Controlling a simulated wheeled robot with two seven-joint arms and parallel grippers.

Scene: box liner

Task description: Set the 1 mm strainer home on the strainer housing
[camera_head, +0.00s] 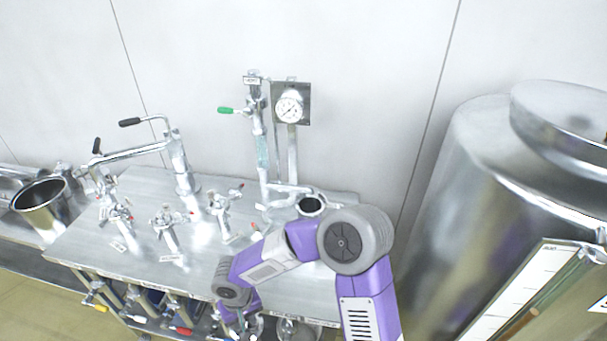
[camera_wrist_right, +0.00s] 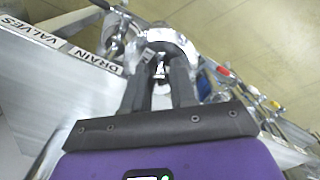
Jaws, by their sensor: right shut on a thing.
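My right gripper (camera_head: 240,325) is low at the front edge of the steel table, at the bottom of the head view. In the right wrist view, its two dark fingers (camera_wrist_right: 160,75) are shut on a shiny metal part (camera_wrist_right: 168,42) with a curved, ring-like top. I cannot tell whether this part is the 1 mm strainer. An upright open-topped metal cylinder (camera_head: 312,204) stands at the table's back right, beside my right arm; it may be the strainer housing. No label on it can be read. My left gripper is not in view.
The steel table (camera_head: 205,262) carries several valve fittings and a pipe with a green-handled valve (camera_head: 226,110) and a gauge (camera_head: 290,107). Labels VALVES (camera_wrist_right: 32,36) and DRAIN (camera_wrist_right: 95,60) mark its edge. A large tank (camera_head: 470,220) stands right; a metal pot (camera_head: 42,207) stands left.

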